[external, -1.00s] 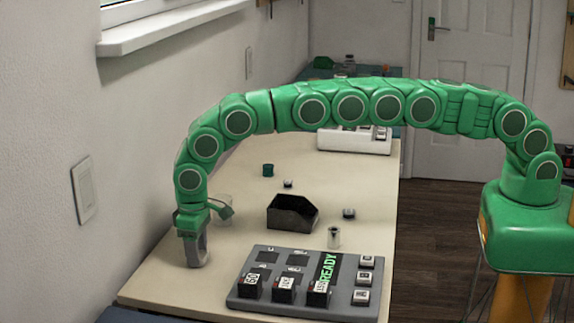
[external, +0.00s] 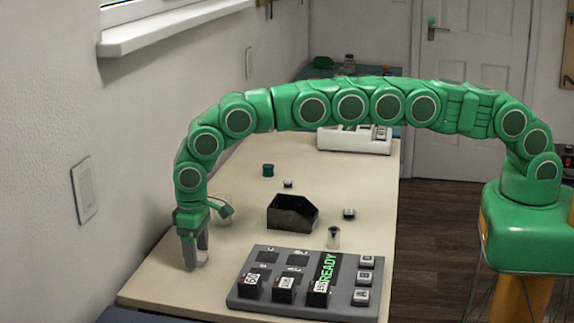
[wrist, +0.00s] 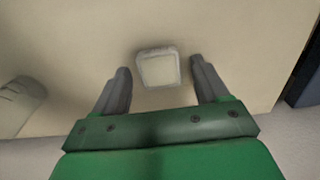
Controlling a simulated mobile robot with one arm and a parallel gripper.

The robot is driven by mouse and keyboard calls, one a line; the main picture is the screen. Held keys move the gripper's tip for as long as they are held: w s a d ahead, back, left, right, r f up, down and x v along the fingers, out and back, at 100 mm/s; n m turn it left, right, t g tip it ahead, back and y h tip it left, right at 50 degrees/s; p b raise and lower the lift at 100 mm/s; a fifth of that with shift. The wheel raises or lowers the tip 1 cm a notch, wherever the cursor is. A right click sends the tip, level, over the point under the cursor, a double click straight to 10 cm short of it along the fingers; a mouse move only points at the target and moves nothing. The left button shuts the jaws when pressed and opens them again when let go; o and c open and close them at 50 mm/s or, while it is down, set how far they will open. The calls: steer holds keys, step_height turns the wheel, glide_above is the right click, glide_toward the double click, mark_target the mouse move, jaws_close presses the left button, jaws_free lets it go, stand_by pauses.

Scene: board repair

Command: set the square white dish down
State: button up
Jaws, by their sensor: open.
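The square white dish (wrist: 158,69) shows in the wrist view, lying on the beige table between and just beyond my fingertips. My gripper (wrist: 160,82) is open, with a gap between each finger and the dish. In the external view my gripper (external: 194,262) points down at the table's left side, near the wall. The dish is hidden or too small to make out there.
A grey board (external: 300,290) with several black blocks and white keys lies right of my gripper. A black bin (external: 290,213), a small metal cylinder (external: 333,237) and a green cylinder (external: 268,170) stand farther back.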

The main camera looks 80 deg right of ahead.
steer(key=s+d+r, duration=0.1)
steer(key=d+r, duration=0.1)
steer(key=r, duration=0.7)
steer(key=s+d+r, duration=0.1)
steer(key=d+r, duration=0.1)
steer(key=r, duration=0.6)
steer(key=s+d+r, duration=0.8)
steer(key=s, duration=0.2)
steer(key=s+d+r, duration=0.8)
steer(key=s, duration=0.3)
steer(key=s+d, duration=0.2)
steer(key=s, duration=1.1)
steer(key=s+d+f+g, duration=0.1)
steer(key=s+d, duration=0.2)
steer(key=s, duration=1)
steer(key=s+d+f, duration=0.1)
steer(key=s+d, duration=0.2)
steer(key=s, duration=1.1)
steer(key=shift+d+f+g, duration=0.15)
steer(key=shift+g, duration=0.25)
steer(key=shift+o, duration=0.4)
